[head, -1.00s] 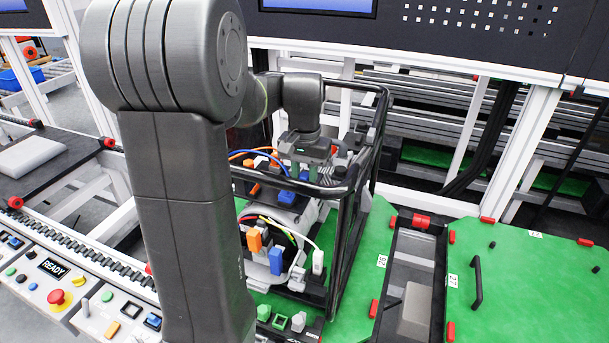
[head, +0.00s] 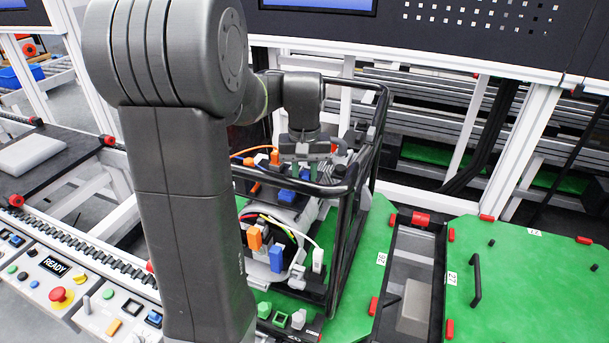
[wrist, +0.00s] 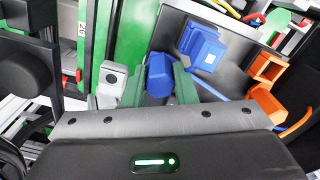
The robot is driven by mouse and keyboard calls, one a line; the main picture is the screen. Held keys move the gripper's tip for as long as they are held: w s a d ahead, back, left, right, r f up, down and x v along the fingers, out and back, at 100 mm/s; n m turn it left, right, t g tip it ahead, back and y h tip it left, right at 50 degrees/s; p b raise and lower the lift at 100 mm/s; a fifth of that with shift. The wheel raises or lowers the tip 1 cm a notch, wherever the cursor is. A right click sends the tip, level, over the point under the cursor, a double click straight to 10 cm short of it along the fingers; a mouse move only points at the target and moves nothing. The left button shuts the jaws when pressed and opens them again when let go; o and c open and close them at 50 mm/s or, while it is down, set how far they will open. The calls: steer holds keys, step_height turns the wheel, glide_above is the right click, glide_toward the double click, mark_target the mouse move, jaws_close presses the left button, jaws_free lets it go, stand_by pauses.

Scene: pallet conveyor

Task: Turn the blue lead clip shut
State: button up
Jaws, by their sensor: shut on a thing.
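The blue lead clip (wrist: 160,72) sits between the two green fingers of my gripper (wrist: 160,78) in the wrist view. The fingers are shut on it, one on each side. A square blue block (wrist: 203,47) stands just to the right of the clip, and a blue lead (wrist: 238,97) runs off to the right below it. In the head view my gripper (head: 308,172) points down into the black-framed unit, and its fingers partly hide the clip. Whether the clip is fully turned cannot be told.
The black tube frame (head: 345,230) surrounds the unit closely. An orange clip (wrist: 268,70) stands to the right in the wrist view, and a grey clip (wrist: 112,78) to the left. A green board with a black handle (head: 476,280) lies to the right.

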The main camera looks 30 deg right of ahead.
mark_target(304, 173)
steer(key=o, duration=1)
steer(key=shift+r, duration=0.1)
step_height(304, 173, up, 14)
steer(key=shift+f+b, duration=0.15)
steer(key=shift+b, duration=0.55)
step_height(304, 173, down, 14)
steer(key=shift+r+p, duration=0.1)
steer(key=shift+p, duration=0.6)
